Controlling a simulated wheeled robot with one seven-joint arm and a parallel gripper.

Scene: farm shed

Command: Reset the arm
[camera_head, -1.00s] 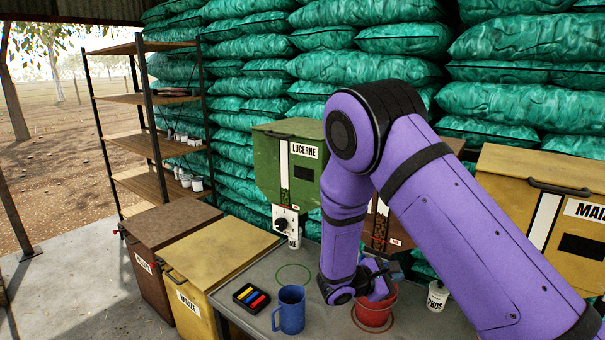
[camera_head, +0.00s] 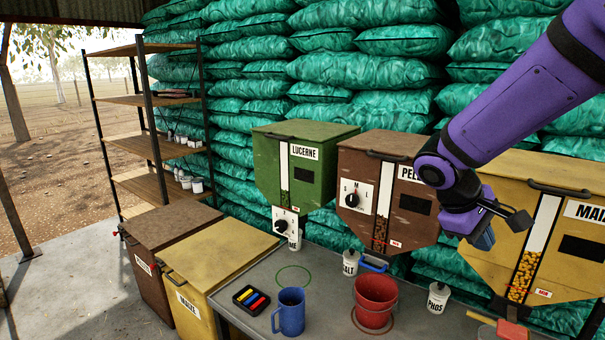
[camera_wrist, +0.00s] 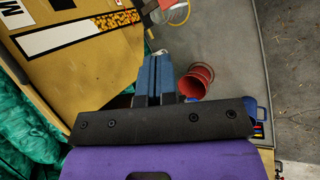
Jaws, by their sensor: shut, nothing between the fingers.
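My purple arm reaches in from the upper right in the head view. My gripper (camera_head: 486,240) hangs in front of the yellow maize bin (camera_head: 562,180), above the table and to the right of the red bucket (camera_head: 376,300). In the wrist view its blue fingers (camera_wrist: 155,62) are together with nothing between them. The red bucket also shows in the wrist view (camera_wrist: 196,80), beyond the fingers, and the gripper is clear of it.
The grey table (camera_head: 330,266) bears a blue jug (camera_head: 290,311), a tray of coloured blocks (camera_head: 251,298), and white pots, including the PHOS pot (camera_head: 437,298). The green lucerne bin (camera_head: 300,170) and brown pellet bin (camera_head: 400,190) stand behind. Shelves (camera_head: 150,145) are at left.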

